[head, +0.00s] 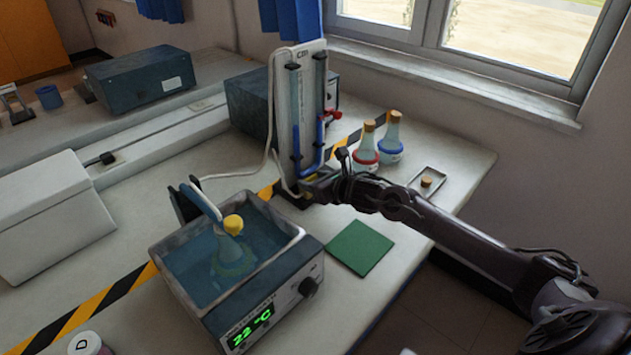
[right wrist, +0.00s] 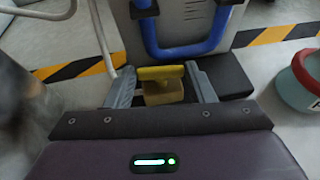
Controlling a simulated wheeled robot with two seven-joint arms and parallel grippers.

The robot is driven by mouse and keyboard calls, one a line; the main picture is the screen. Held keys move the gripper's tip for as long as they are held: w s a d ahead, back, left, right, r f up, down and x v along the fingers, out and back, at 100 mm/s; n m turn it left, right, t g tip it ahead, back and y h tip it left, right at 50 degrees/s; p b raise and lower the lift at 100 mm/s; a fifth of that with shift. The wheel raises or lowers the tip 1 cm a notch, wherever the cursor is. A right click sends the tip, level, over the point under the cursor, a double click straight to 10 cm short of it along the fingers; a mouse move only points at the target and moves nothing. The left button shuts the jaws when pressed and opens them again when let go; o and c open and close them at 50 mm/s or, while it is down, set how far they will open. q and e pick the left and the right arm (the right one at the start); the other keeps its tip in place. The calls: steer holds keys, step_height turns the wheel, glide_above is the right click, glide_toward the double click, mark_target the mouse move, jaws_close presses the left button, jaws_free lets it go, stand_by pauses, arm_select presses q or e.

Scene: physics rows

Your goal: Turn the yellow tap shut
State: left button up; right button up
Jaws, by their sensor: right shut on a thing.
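The yellow tap (right wrist: 163,73) sits low at the foot of a U-tube stand (head: 302,115), below the blue-filled tube. Its handle lies crosswise in the right wrist view, above a tan block-like body. My right gripper (right wrist: 162,88) is shut on the tap, with one grey finger on each side. In the head view my right gripper (head: 316,188) reaches the stand's foot from the right and hides most of the tap. My left gripper is not in view.
Two stoppered flasks, one red-ringed (head: 366,150) and one blue-ringed (head: 391,140), stand close behind my right arm. A water bath (head: 296,240) with a yellow-stoppered flask (head: 232,250) is at front left. A green mat (head: 360,248) lies flat, with bare table around it.

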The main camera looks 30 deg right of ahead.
steer(key=shift+a+f+m+h+b, duration=0.15)
steer(key=shift+a+m+h+b, duration=0.15)
steer(key=shift+m+h+b, duration=0.4)
steer(key=m+h+b, duration=0.3)
steer(key=shift+a+h, duration=0.25)
steer(key=shift+h, duration=0.15)
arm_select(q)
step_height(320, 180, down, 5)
arm_select(e)
steer(key=shift+m+h+b, duration=0.3)
steer(key=shift+b, duration=0.1)
steer(key=shift+m+h+b, duration=0.3)
steer(key=shift+h+b, duration=0.1)
steer(key=shift+b, duration=0.1)
steer(key=shift+a+m+g+h, duration=0.1)
steer(key=shift+m+g+h, duration=0.2)
steer(key=shift+g, duration=0.1)
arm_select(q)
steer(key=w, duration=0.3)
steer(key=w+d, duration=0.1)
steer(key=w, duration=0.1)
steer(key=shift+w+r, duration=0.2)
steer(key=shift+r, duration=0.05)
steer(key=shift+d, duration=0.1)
arm_select(e)
steer(key=o, duration=1)
steer(key=shift+r, duration=0.2)
